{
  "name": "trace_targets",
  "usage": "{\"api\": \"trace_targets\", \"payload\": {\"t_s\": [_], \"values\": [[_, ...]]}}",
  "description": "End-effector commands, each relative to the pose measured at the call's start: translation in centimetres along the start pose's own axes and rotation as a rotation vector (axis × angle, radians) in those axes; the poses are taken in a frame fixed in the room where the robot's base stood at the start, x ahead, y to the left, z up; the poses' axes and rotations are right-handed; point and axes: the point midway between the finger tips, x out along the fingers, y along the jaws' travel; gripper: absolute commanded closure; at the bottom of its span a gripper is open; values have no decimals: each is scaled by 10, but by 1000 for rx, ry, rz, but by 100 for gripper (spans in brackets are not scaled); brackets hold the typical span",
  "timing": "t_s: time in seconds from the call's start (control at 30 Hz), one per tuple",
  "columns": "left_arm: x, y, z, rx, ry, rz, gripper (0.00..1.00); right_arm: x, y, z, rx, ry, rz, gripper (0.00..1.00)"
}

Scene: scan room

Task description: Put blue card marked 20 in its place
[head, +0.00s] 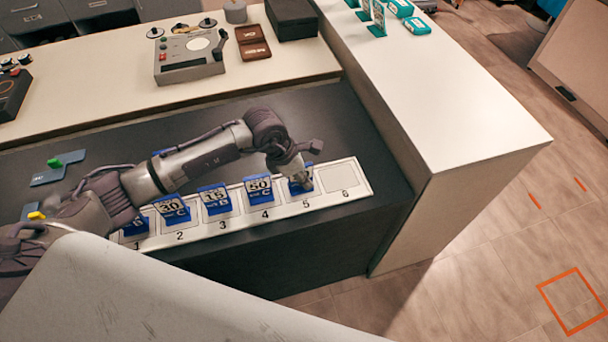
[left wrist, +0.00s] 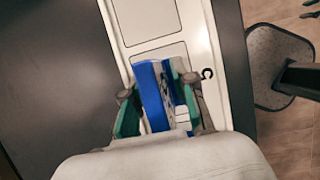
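A white strip (head: 225,228) with numbered places 1 to 6 lies on the dark counter. My left gripper (head: 301,184) is over place 5, with a blue card (head: 294,187) between its fingers. In the left wrist view the fingers (left wrist: 158,108) press against both sides of this blue card (left wrist: 150,92), which stands at the strip. Its number is hidden or too oblique to read. Blue cards stand at places 2 (head: 170,209), 3 (head: 215,200) and 4 (head: 259,190), marked 30, 15 and 50. Another card (head: 135,227) at place 1 is partly hidden by my arm. Place 6 (head: 344,178) is empty. My right gripper is not seen.
A raised white counter (head: 440,120) stands right of the strip, with teal items (head: 400,8) at its far end. A grey device (head: 189,58), a brown wallet-like item (head: 252,42) and a black box (head: 292,18) are on the back ledge.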

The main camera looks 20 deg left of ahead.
Motion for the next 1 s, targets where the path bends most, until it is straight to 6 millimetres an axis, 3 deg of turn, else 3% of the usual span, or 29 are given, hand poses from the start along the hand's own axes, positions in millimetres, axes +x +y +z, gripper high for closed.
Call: {"api": "trace_targets", "payload": {"t_s": [0.3,0.47,0.8,1.0], "values": [[-1,0,0,0,0,0,63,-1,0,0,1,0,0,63],[-11,1,1,1,-2,3,63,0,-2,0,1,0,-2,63],[-81,1,0,3,-2,5,63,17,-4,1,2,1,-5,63],[-112,1,1,1,-2,3,63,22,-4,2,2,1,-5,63]]}}
